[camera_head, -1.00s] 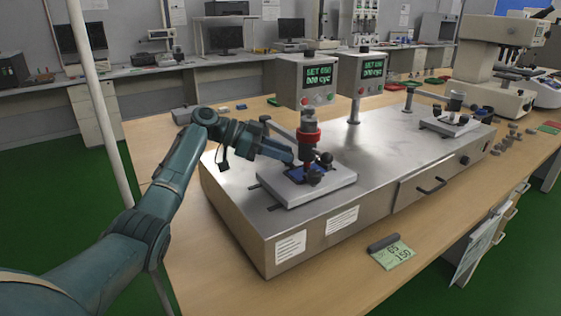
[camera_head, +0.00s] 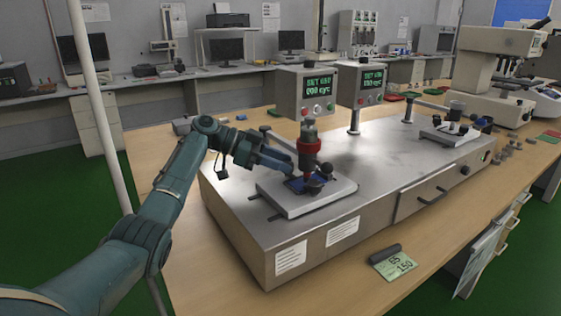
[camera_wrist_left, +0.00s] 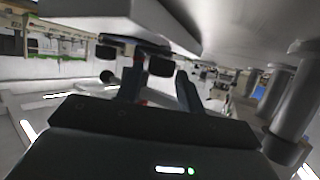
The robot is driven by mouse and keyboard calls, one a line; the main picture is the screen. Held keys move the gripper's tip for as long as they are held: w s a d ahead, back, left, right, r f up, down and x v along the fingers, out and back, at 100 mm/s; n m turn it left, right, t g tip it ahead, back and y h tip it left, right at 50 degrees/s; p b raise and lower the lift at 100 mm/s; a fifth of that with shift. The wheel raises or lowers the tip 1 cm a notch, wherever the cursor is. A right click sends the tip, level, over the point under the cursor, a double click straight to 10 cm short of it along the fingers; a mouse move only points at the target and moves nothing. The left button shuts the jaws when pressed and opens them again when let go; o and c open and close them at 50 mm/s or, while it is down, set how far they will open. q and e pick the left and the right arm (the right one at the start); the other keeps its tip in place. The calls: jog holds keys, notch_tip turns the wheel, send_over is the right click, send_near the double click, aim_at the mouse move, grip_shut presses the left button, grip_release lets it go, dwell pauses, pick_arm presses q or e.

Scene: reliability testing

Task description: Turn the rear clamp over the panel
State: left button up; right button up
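The dark blue panel (camera_head: 300,184) lies on a white plate (camera_head: 292,208) at the near test station, under the red-collared test head (camera_head: 309,150). Two dark clamp knobs show in the head view, one at the plate's right side (camera_head: 326,170) and one nearer the front (camera_head: 313,187). I cannot tell for sure which is the rear clamp. My left gripper (camera_head: 288,166) is low at the panel's left rear side, by the test head. In the left wrist view its two dark fingers (camera_wrist_left: 160,88) stand apart, with a dark knob (camera_wrist_left: 160,66) beyond the gap; contact is unclear. My right gripper is out of view.
The stations sit on a steel bench unit (camera_head: 380,165) with a drawer handle. Two display boxes (camera_head: 306,92) (camera_head: 358,82) stand behind. A second station (camera_head: 450,132) is at the right. A green card (camera_head: 394,263) lies in front on the wooden table.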

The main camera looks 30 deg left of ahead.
pick_arm(q)
jog(key=v, duration=1.3)
